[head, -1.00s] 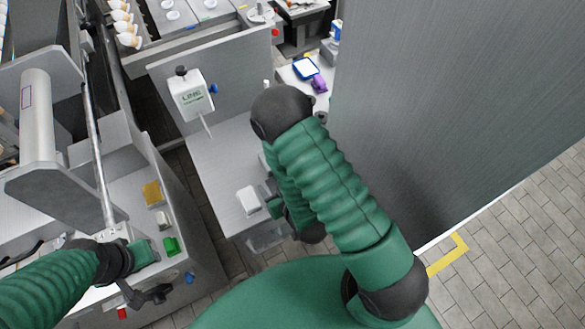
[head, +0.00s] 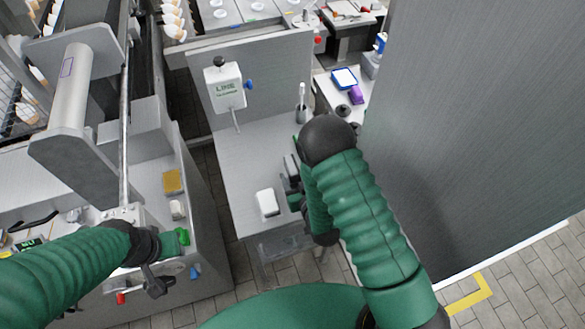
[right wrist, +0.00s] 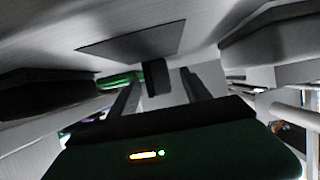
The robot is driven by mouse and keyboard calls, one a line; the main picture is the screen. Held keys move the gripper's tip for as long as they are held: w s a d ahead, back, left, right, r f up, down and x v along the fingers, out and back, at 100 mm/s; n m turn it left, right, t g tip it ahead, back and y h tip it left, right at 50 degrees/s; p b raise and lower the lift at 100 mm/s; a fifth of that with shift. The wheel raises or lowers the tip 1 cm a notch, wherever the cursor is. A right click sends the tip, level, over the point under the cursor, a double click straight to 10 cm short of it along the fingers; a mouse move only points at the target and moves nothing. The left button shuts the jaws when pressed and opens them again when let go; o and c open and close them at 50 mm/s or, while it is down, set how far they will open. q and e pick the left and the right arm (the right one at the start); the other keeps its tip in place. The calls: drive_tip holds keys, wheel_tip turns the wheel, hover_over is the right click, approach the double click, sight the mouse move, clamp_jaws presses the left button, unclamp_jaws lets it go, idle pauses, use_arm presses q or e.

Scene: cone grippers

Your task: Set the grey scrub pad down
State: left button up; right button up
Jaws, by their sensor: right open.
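My right gripper (head: 291,188) is low over the light grey bench top, just right of a white block (head: 267,203). Its two fingers stand apart in the right wrist view (right wrist: 160,92). A small grey block (head: 291,167) at the fingers in the head view may be the grey scrub pad; whether it touches them or the bench I cannot tell. A dark block (right wrist: 155,78) shows between the fingers in the wrist view, with a green piece beside it. My left gripper (head: 158,275) is by the left machine; its jaws are unclear.
The bench (head: 235,160) has a white LINE box (head: 224,87) on its back panel. A tall grey panel (head: 465,130) closes off the right.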

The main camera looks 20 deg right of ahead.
sight(292, 168)
drive_tip(key=x, duration=0.4)
drive_tip(key=shift+w+d+r, duration=0.1)
drive_tip(key=shift+w+r, duration=0.1)
drive_tip(key=shift+r, duration=0.15)
clamp_jaws()
